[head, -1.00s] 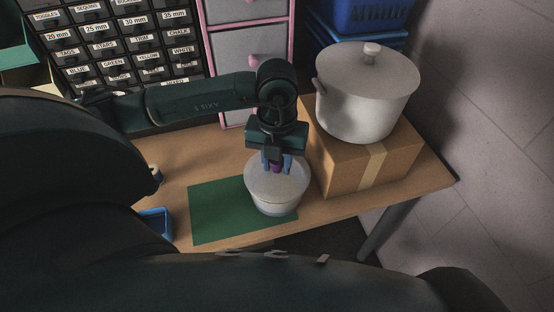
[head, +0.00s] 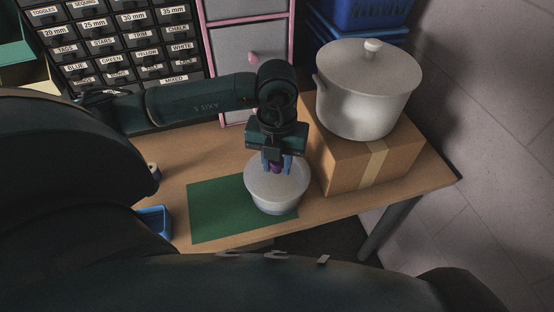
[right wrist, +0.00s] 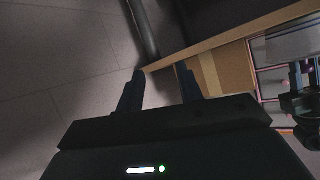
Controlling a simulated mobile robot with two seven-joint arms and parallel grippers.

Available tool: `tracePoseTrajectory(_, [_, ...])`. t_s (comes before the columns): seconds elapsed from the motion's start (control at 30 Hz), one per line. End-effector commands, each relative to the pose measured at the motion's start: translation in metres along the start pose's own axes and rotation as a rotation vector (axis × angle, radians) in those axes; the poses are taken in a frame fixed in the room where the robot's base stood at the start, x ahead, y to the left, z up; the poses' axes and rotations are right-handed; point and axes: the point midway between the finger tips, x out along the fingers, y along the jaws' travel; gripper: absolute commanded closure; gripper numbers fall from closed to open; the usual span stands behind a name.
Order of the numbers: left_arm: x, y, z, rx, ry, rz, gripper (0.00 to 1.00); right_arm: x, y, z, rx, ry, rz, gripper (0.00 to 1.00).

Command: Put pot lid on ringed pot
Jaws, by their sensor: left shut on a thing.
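My left gripper (head: 277,166) is shut on the purple knob (head: 276,168) of a pale pot lid (head: 290,184). The lid lies over the top of a small whitish pot (head: 275,209), which stands on a green mat (head: 217,212). The lid covers the pot's opening; whether it is fully seated on the rim cannot be told from this angle. My right gripper (right wrist: 159,72) shows in the right wrist view, its two fingers apart and nothing between them, away from the pot.
A large lidded pot (head: 366,96) stands on a cardboard box (head: 345,168) close to the right. A blue tray (head: 155,222) and a small spool (head: 153,172) are at the left. Labelled drawers (head: 120,40) and a pink-framed drawer unit (head: 245,45) stand behind the wooden table (head: 225,158).

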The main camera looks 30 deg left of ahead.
Motion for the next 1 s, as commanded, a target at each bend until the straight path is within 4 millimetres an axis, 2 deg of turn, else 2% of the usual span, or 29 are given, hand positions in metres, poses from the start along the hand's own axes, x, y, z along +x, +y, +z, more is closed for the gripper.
tracePoseTrajectory(0.17, [0.005, 0.0, 0.0, 0.0, 0.0, 0.0, 0.93, 0.002, 0.001, 0.004, 0.0, -0.001, 0.0, 0.64])
tracePoseTrajectory(0.2, [0.005, 0.0, 0.0, 0.0, 0.0, 0.0, 0.71, 0.002, 0.001, 0.004, 0.0, -0.001, 0.0, 0.64])
tracePoseTrajectory(0.5, [0.004, 0.0, 0.0, 0.0, 0.0, 0.0, 0.46, 0.002, 0.001, 0.003, 0.0, -0.001, 0.0, 0.64])
tracePoseTrajectory(0.87, [0.003, 0.0, 0.0, 0.0, 0.0, -0.001, 0.46, 0.0, -0.001, -0.001, 0.026, 0.006, -0.009, 0.64])
tracePoseTrajectory(1.0, [-0.024, -0.001, 0.001, 0.0, -0.005, -0.004, 0.46, -0.002, -0.002, -0.009, 0.026, 0.021, -0.009, 0.64])
